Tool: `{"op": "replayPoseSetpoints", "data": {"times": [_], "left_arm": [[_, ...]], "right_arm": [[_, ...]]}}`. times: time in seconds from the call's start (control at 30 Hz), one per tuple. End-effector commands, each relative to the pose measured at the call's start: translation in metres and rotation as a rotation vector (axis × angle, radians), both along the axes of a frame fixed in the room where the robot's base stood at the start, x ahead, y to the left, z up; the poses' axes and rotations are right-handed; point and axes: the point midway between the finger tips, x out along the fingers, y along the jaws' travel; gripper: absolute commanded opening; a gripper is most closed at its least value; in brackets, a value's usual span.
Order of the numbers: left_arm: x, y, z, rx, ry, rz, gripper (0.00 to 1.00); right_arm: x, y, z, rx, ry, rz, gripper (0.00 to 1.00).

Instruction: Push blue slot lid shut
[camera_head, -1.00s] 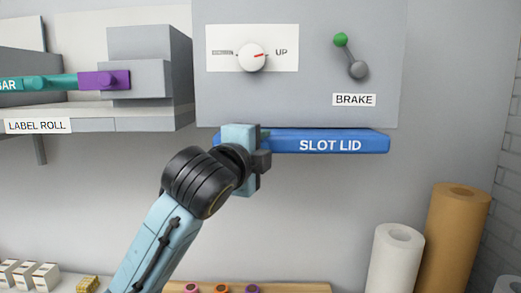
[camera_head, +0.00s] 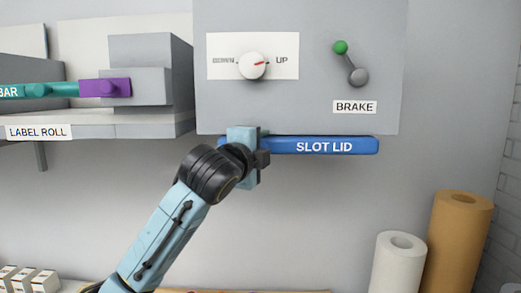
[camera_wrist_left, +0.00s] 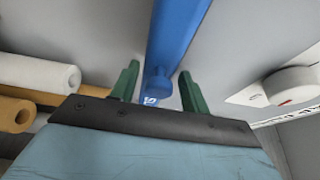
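The blue slot lid (camera_head: 345,146), lettered SLOT LID, is a long bar along the lower edge of the grey wall panel. Its left part is hidden behind my left gripper (camera_head: 264,143). In the left wrist view the two green fingers of my left gripper (camera_wrist_left: 158,88) stand apart, and the blue lid (camera_wrist_left: 178,35) shows between and beyond them. Gaps show on both sides of the lid's near end; I cannot tell whether anything touches it. My right gripper is out of view.
The grey panel (camera_head: 300,112) above carries a white dial (camera_head: 252,65) and a green-tipped brake lever (camera_head: 348,62). A shelf labelled LABEL ROLL (camera_head: 130,124) juts out at left. White (camera_head: 396,265) and brown (camera_head: 457,240) rolls stand at lower right. The wall below the lid is clear.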

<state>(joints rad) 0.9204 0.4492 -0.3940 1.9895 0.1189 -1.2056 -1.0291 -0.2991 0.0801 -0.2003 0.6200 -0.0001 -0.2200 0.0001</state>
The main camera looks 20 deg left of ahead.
Motion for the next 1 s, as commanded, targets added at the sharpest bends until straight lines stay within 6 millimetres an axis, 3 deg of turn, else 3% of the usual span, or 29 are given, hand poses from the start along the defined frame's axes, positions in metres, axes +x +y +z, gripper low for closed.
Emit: {"op": "replayPoseSetpoints", "data": {"times": [0.27,0.7,1.0], "left_arm": [[-0.025,0.001,-0.002,0.002,-0.003,-0.001,0.46],[-0.113,0.004,-0.001,0.002,-0.003,0.001,0.46],[-0.133,0.005,0.000,0.000,-0.001,0.000,0.46]], "right_arm": [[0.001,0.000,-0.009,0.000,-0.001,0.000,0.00],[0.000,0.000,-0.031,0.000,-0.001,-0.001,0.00],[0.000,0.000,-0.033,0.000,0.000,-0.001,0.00]]}}
